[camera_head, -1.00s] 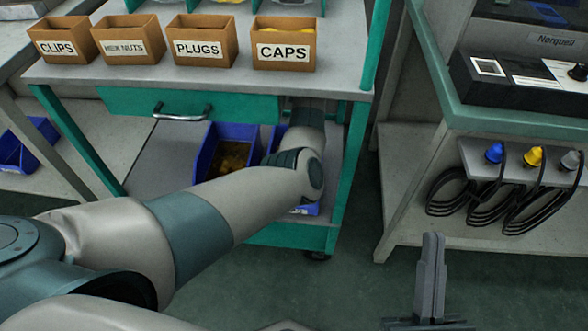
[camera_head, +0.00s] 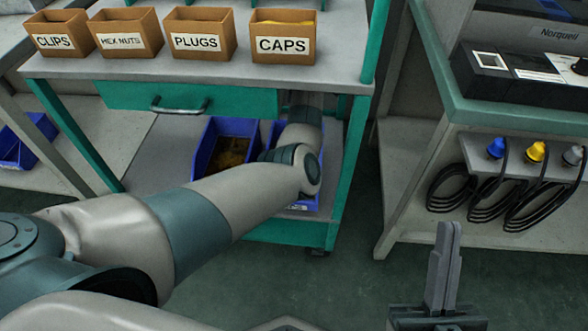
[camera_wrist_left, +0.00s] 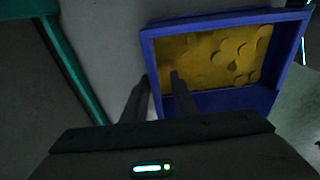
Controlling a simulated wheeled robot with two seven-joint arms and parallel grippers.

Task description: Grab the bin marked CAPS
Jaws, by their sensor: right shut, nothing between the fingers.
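A cardboard box marked CAPS (camera_head: 284,60), with yellow contents at its rim, stands at the right end of the cart's upper shelf. Below, a blue bin (camera_head: 308,203) on the lower shelf is mostly hidden behind my left arm; its front label is too covered to read. In the left wrist view, a blue bin (camera_wrist_left: 232,101) holds yellow discs. My left gripper (camera_wrist_left: 159,76) is open, its fingers apart at that bin's left wall; I cannot tell whether they touch it. In the head view the left hand is hidden. My right gripper (camera_head: 449,226) is shut and empty over the floor.
Boxes marked PLUGS (camera_head: 200,42), HEX NUTS (camera_head: 127,40) and CLIPS (camera_head: 61,43) stand left of CAPS. Another blue bin (camera_head: 207,150) with brown contents is on the lower shelf, under a green drawer (camera_head: 240,102). A bench (camera_head: 520,118) with hanging cables stands right.

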